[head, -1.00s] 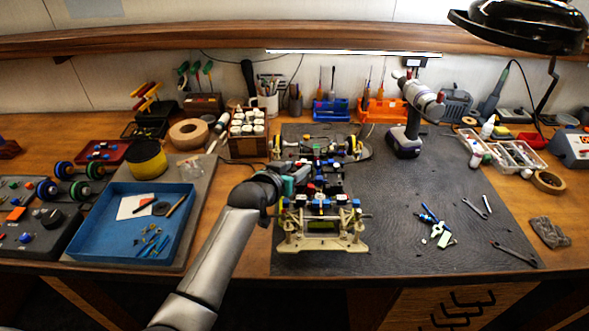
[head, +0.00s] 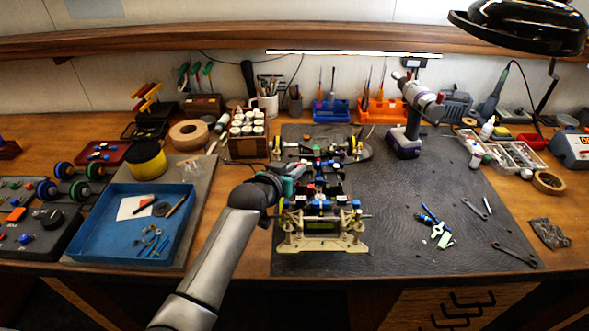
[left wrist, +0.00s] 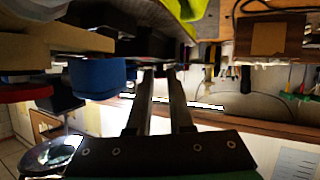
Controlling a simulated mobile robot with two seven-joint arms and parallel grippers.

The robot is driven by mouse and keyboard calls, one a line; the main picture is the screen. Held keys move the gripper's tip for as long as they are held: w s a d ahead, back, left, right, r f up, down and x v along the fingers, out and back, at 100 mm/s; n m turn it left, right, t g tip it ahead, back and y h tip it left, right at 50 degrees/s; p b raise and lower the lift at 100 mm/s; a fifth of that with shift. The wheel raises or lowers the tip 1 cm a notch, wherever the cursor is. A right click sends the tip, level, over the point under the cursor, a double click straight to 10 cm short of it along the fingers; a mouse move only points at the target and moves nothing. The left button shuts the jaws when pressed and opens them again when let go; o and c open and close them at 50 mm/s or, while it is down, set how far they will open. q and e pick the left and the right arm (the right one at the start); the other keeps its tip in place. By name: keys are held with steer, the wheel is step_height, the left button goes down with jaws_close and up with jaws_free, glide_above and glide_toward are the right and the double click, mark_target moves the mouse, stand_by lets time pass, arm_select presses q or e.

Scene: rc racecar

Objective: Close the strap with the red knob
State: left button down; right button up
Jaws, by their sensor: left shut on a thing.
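The racecar chassis (head: 322,240) stands on the dark mat, its cream end toward me and blue parts across its top. My left gripper (head: 299,172) reaches over the chassis from the left. It is shut on a small part of the car, mostly hidden between the fingers. A small red spot shows at its tips, and I cannot tell whether it is the red knob. In the left wrist view the two fingers (left wrist: 160,80) lie close together. A blue cylinder (left wrist: 98,78) and a red disc (left wrist: 25,92) are to their left. The strap is not clearly made out.
A blue tray (head: 88,245) with small parts lies left of my arm. A drill (head: 405,140) stands behind right. Loose wrenches (head: 514,254) and small parts lie on the mat (head: 400,255) at the right, with bare mat around them. A lamp (head: 525,25) overhangs the upper right.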

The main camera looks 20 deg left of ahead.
arm_select(q)
steer(key=shift+d+r+m+y+p, duration=0.15)
steer(key=shift+m+y+p, duration=0.15)
steer(key=shift+p, duration=1)
steer(key=shift+f+g, duration=0.2)
steer(key=shift+g, duration=0.1)
steer(key=c, duration=0.8)
jaws_free()
steer(key=p+v, duration=0.2)
steer(key=v, duration=1.3)
steer(key=shift+d, duration=0.2)
